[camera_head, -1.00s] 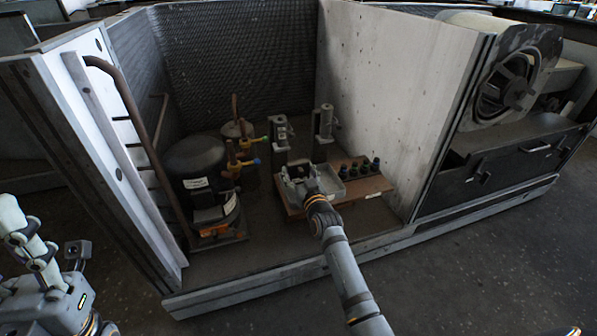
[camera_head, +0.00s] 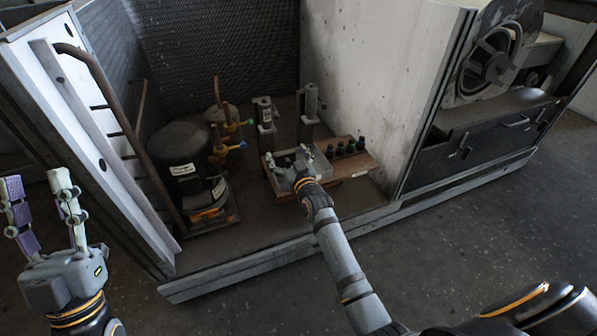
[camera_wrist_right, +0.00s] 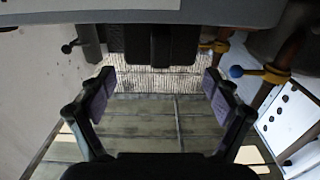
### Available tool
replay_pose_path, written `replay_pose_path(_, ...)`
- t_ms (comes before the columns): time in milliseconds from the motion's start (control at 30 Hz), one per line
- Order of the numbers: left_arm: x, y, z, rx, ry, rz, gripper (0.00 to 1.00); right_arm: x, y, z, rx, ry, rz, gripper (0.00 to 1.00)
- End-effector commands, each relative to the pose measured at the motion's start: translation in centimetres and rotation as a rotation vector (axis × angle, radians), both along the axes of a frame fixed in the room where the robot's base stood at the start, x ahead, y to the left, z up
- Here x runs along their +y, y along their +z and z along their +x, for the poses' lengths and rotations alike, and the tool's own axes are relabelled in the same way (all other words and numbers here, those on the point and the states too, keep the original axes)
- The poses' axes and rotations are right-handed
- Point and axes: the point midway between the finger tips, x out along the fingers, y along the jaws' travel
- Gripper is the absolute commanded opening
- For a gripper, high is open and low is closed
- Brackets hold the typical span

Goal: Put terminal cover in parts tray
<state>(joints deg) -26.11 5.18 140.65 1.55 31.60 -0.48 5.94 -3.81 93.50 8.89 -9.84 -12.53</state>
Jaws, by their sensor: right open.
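The parts tray (camera_head: 283,184) is a shallow light-grey tray on a brown board inside the housing. My right gripper (camera_head: 290,160) is over the tray, its fingers spread; its hand hides part of the inside. In the right wrist view the gripper (camera_wrist_right: 160,84) is open, with nothing visible clamped between its pads. A dark block (camera_wrist_right: 155,42) shows at the top of that view; I cannot tell whether it is the terminal cover. I cannot make out the cover for certain in the head view. My left gripper (camera_head: 38,180) is open and empty, outside the housing at the left.
The black compressor (camera_head: 185,160) stands left of the tray, near valves with a blue knob (camera_head: 243,145). Two grey posts stand behind the tray, one at the left (camera_head: 264,118). Several dark caps (camera_head: 350,147) sit on the board. The housing's low front edge (camera_head: 270,266) lies below my right arm.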

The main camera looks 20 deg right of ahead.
Motion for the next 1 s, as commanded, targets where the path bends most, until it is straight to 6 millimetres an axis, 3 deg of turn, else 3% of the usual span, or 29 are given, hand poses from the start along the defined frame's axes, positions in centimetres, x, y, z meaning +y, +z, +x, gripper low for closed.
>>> replay_pose_path(200, 0.3, -4.8, 3.9, 0.277, 0.009, -0.009, 0.4, -0.1, 0.2, -3.3, 0.0, 0.0, 0.001, 0.89)
replay_pose_path(400, 0.4, -8.9, 5.8, 0.466, 0.013, -0.012, 0.4, -0.2, 0.1, -7.4, 0.001, 0.0, 0.001, 0.89)
replay_pose_path(600, 0.4, -8.4, 5.6, 0.441, 0.012, -0.011, 0.4, -0.3, 0.1, -9.9, -0.002, 0.0, 0.0, 0.89)
replay_pose_path(767, 0.4, -8.3, 5.6, 0.434, 0.012, -0.011, 0.4, -0.4, 0.2, -10.3, -0.003, 0.0, 0.0, 0.89)
replay_pose_path(867, 0.4, -8.2, 5.5, 0.433, 0.012, -0.011, 0.4, -1.4, 2.5, -11.5, -0.068, -0.021, -0.009, 0.89)
replay_pose_path(1000, 0.4, -8.2, 5.5, 0.432, 0.012, -0.011, 0.4, -3.0, 11.2, -16.6, -0.314, -0.037, -0.019, 0.89)
